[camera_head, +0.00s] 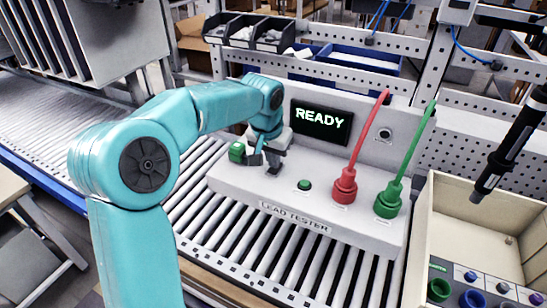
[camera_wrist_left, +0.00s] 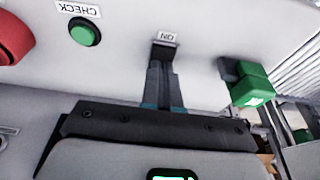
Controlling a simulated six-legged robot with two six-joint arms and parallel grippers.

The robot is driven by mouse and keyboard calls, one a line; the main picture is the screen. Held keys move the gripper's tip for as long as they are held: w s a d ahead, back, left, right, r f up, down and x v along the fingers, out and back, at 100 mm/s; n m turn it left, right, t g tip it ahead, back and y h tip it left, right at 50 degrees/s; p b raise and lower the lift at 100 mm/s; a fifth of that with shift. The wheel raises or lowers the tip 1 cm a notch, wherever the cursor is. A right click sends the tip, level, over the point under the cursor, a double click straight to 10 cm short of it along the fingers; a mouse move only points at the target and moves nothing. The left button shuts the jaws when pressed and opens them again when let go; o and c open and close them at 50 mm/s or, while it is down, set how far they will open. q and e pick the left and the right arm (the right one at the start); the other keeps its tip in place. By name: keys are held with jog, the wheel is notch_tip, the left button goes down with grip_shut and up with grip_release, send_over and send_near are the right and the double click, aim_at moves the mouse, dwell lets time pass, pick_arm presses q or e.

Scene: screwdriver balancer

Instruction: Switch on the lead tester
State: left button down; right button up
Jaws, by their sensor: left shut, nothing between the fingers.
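The lead tester (camera_head: 232,182) is a light grey box on the rollers. Its dark display (camera_head: 321,122) shows READY in lit green letters. A green block-shaped switch (camera_head: 237,151) with a dark grey part is at its left end; the left wrist view shows it too (camera_wrist_left: 248,88), right of the fingers. My left gripper (camera_head: 272,168) is shut and empty, low over the panel beside this switch. In the left wrist view its fingertips (camera_wrist_left: 165,64) are by the ON label (camera_wrist_left: 166,39); I cannot tell whether they touch the panel. My right gripper is not in view.
A green CHECK button (camera_head: 305,185), a red plug (camera_head: 344,187) and a green plug (camera_head: 388,200) with upright leads stand on the tester to the right. A black screwdriver (camera_head: 512,143) hangs over a beige tray (camera_head: 436,187). Dark bins (camera_head: 250,32) are behind.

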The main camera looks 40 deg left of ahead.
aim_at(273, 170)
pick_arm(q)
jog(key=p+v, duration=0.2)
jog(key=v, duration=0.2)
jog(key=shift+w+a+r+p, duration=0.1)
jog(key=shift+w+r+p, duration=0.05)
jog(key=shift+w+p, duration=0.25)
jog(key=s+d+r+b, duration=0.1)
jog(key=s+r, duration=0.3)
jog(key=r, duration=0.4)
jog(key=shift+s+d+r+b, duration=0.15)
jog(key=shift+s+d+b, duration=0.15)
jog(key=shift+b, duration=0.2)
jog(key=shift+a, duration=0.1)
jog(key=shift+s, duration=0.1)
